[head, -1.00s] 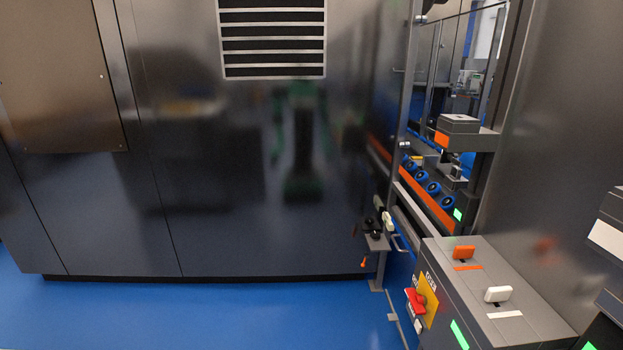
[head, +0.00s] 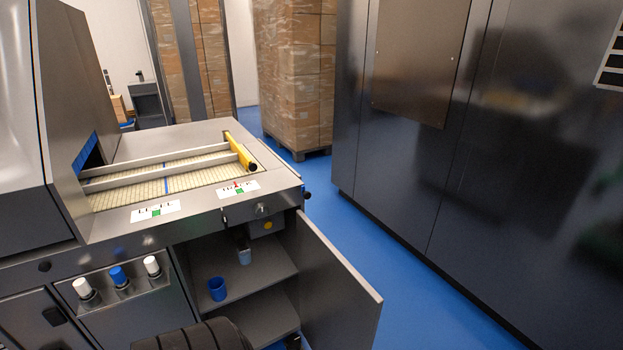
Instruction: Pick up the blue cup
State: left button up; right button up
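A small blue cup (head: 217,288) stands upright on the upper shelf of an open cabinet (head: 268,268) in the head view, low and left of the middle. Behind it and to the right, a pale blue-grey object (head: 244,256) shows under a fitting; I cannot tell what it is.
The cabinet's door (head: 335,290) stands open to the right. Above is a machine top with a belt (head: 165,185) and a yellow bar (head: 240,152). Blue floor (head: 365,225) is clear between the machine and a dark cabinet wall (head: 440,150). Wrapped stacks (head: 297,80) stand behind.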

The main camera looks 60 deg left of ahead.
aim_at(215, 286)
jog(key=i+u, duration=0.1)
jog(key=u, duration=0.75)
jog(key=i+l+u, duration=0.1)
jog(key=u, duration=0.3)
jog(key=l+u, duration=0.15)
jog(key=u, duration=0.25)
jog(key=l+u, duration=0.1)
jog(key=u, duration=0.35)
jog(key=i+l+u, duration=0.1)
jog(key=u, duration=0.3)
jog(key=l+u, duration=0.2)
jog(key=l, duration=0.25)
jog(key=l+u, duration=0.2)
jog(key=l, duration=0.3)
jog(key=k+l+u, duration=0.2)
jog(key=l, duration=0.25)
jog(key=l+u, duration=0.25)
jog(key=l, duration=0.2)
jog(key=i+l+u, duration=0.1)
jog(key=l+u, duration=0.15)
jog(key=l, duration=0.25)
jog(key=i+l+u, duration=0.1)
jog(key=l+u, duration=0.15)
jog(key=l, duration=0.25)
jog(key=i+j+z, duration=0.1)
jog(key=j+z, duration=0.45)
jog(key=j, duration=0.25)
